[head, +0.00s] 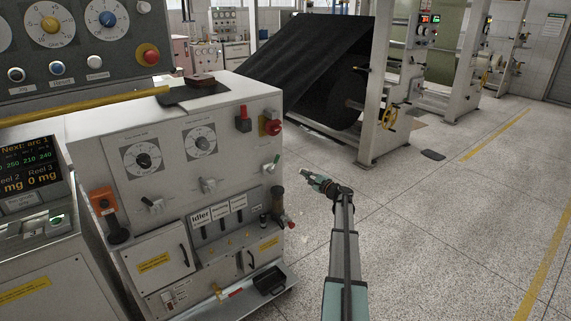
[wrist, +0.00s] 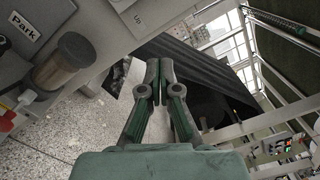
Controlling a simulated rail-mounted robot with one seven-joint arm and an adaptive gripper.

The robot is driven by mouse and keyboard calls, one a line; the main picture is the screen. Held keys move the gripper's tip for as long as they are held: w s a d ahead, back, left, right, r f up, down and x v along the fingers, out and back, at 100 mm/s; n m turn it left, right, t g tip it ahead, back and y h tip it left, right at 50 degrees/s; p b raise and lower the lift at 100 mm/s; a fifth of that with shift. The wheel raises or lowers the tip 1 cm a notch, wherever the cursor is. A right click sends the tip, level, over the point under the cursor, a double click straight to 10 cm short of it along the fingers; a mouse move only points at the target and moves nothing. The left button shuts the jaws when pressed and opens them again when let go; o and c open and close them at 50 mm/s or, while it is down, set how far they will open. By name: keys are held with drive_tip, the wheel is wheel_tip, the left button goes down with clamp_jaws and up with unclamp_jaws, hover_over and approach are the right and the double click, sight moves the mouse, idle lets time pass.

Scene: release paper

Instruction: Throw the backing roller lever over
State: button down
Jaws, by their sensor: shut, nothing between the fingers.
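A grey cabinet (head: 100,135) at the left of the head view carries several small levers. In the wrist view my gripper (wrist: 159,70) is shut and empty. Plates reading "Park" (wrist: 25,26) and "Up" (wrist: 138,16) show there.
A brown cylindrical knob (wrist: 65,60) stands out at the left in the wrist view. A large black roll (head: 325,95) in a white frame stands behind. The speckled floor (head: 440,220) at right is clear.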

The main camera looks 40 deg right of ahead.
drive_tip(key=w+a+r+p, duration=0.2)
drive_tip(key=w+a+p, duration=0.1)
drive_tip(key=w, duration=0.7)
drive_tip(key=shift+w+a+p, duration=0.4)
drive_tip(key=shift+p, duration=0.2)
drive_tip(key=shift+r, duration=0.1)
